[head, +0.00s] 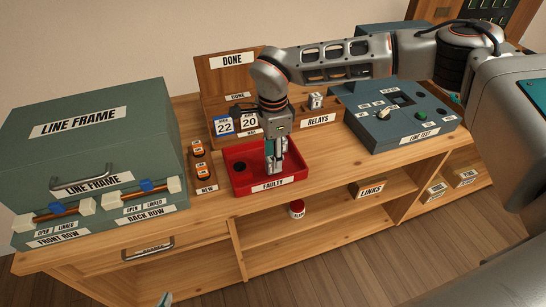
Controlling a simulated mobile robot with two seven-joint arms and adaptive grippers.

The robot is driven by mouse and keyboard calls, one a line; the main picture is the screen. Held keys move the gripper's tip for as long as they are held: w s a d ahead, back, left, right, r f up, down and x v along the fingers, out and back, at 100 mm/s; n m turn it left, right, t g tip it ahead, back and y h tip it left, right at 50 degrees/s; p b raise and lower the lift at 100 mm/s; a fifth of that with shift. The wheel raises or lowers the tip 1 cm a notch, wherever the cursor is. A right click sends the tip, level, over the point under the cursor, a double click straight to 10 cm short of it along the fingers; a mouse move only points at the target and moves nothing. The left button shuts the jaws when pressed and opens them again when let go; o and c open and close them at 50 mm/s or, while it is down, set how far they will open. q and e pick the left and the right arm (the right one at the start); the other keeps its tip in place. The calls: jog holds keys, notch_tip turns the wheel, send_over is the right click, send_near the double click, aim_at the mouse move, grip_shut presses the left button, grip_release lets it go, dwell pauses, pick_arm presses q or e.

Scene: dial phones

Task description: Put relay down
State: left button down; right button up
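My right gripper (270,168) points down into the red tray labelled FAULTY (247,186), at the tray's right half. Its fingers look close together, but whether they hold a relay is too small to tell. A pale relay-like piece (315,101) stands at the bin labelled RELAYS (322,120). A dark round spot (240,167) shows inside the red tray, left of the fingers. Only a small tip of my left gripper (165,299) shows at the bottom edge. Its opening is not visible.
The green LINE FRAME case (95,135) fills the left of the bench. A NEW rack (202,172) holds orange-banded pieces beside the tray. A LINE TEST box (395,125) stands right, and number cards (236,125) stand behind the tray. A red jar (297,209) is on the shelf below.

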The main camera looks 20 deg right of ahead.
notch_tip(320, 180, up, 11)
jog(key=shift+r, duration=0.2)
dwell(0.5)
